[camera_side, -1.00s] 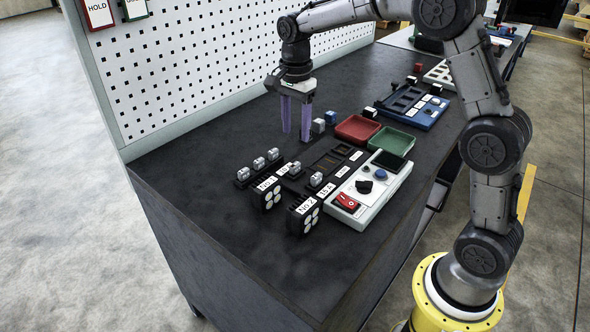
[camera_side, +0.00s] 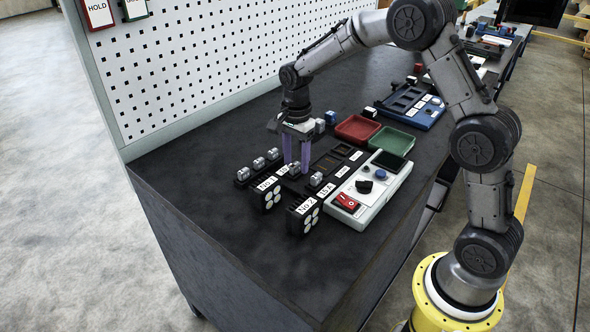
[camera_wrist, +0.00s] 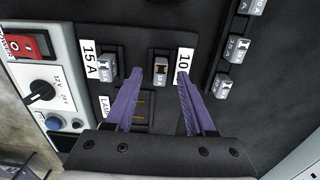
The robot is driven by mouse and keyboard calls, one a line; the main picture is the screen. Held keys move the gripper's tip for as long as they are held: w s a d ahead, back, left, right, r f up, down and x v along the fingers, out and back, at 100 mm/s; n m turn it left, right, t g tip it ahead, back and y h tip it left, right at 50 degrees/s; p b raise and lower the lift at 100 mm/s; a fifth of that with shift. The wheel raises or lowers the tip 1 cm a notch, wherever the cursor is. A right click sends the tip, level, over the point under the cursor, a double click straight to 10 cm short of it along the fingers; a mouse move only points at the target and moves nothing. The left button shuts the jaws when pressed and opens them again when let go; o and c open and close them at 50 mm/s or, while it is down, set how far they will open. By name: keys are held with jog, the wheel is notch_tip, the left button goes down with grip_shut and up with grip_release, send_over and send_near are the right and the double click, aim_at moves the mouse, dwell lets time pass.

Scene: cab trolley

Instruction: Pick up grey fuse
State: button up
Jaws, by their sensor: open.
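Several small grey fuses are in view. One grey fuse (camera_wrist: 161,70) sits in the black holder beside the label reading 10, and lies between the lines of my gripper's fingers in the wrist view. Another fuse (camera_wrist: 108,68) sits by the 15 A label; it also shows in the side view (camera_side: 316,180). Three more (camera_wrist: 238,48) stand in a row on a black rack (camera_side: 258,163). My gripper (camera_side: 297,172) has its purple fingers pointing down around the fuse by the 10 label. In the wrist view my gripper (camera_wrist: 155,72) is open, with no contact visible.
A white tester box (camera_side: 375,190) with a red switch and knobs stands right of the holder. Red (camera_side: 358,128) and green (camera_side: 392,140) trays lie behind. Two black number blocks (camera_side: 303,215) stand in front. The front left of the bench is clear.

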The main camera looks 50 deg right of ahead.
jog(key=shift+c, duration=0.2)
grip_shut()
jog(key=shift+r, duration=0.1)
